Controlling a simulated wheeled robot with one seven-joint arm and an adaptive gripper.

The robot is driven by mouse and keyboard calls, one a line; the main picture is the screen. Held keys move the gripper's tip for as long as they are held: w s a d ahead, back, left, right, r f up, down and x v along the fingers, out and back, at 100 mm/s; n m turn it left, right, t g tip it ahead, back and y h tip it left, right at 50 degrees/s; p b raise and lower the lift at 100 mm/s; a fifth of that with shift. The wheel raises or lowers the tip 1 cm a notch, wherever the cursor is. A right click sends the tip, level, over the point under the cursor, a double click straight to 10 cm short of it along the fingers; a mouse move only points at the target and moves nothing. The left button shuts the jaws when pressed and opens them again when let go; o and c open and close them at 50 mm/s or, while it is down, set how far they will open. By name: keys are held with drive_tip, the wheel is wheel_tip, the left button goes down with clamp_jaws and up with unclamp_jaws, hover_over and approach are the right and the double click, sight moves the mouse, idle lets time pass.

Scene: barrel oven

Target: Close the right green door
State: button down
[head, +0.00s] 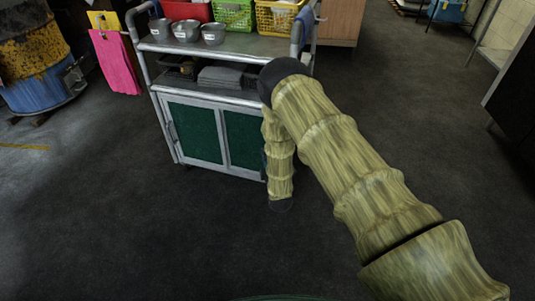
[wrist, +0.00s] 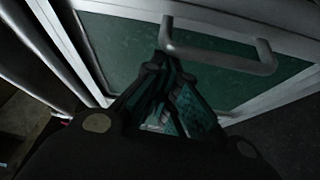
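The grey metal cart (head: 210,95) has two green doors in pale frames. The left green door (head: 195,130) looks flush with the cart front. The right green door (head: 241,138) is partly hidden behind my arm at its right edge. I cannot tell for sure whether it stands slightly ajar. In the wrist view, a green door panel (wrist: 125,45) with a metal bar handle (wrist: 225,62) is close in front of me. My gripper (wrist: 168,68) points at the door just below and left of the handle. Its fingers look shut and empty. I cannot tell whether they touch the door.
Metal bowls (head: 186,30) and red, green and yellow baskets (head: 280,17) stand on the cart top. A dark cabinet (head: 513,90) stands at right. The floor before the cart is clear.

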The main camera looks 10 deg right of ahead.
drive_tip(key=s+a+p, duration=0.2)
drive_tip(key=s+a, duration=0.2)
drive_tip(key=s, duration=0.4)
drive_tip(key=shift+s, duration=0.3)
drive_tip(key=s+d+f+m+g, duration=0.4)
drive_tip(key=s+f+m+g, duration=0.1)
drive_tip(key=s, duration=0.5)
drive_tip(key=s+d+f+m+g, duration=0.4)
drive_tip(key=s+f+g, duration=0.1)
drive_tip(key=s, duration=0.5)
drive_tip(key=s+r+m+g, duration=0.3)
drive_tip(key=s+m+g, duration=0.5)
drive_tip(key=s, duration=1.7)
wheel_tip(320, 180, up, 26)
drive_tip(key=p, duration=2.6)
drive_tip(key=shift+a+f+y, duration=0.15)
drive_tip(key=shift+f+y, duration=0.05)
drive_tip(key=shift+y, duration=0.1)
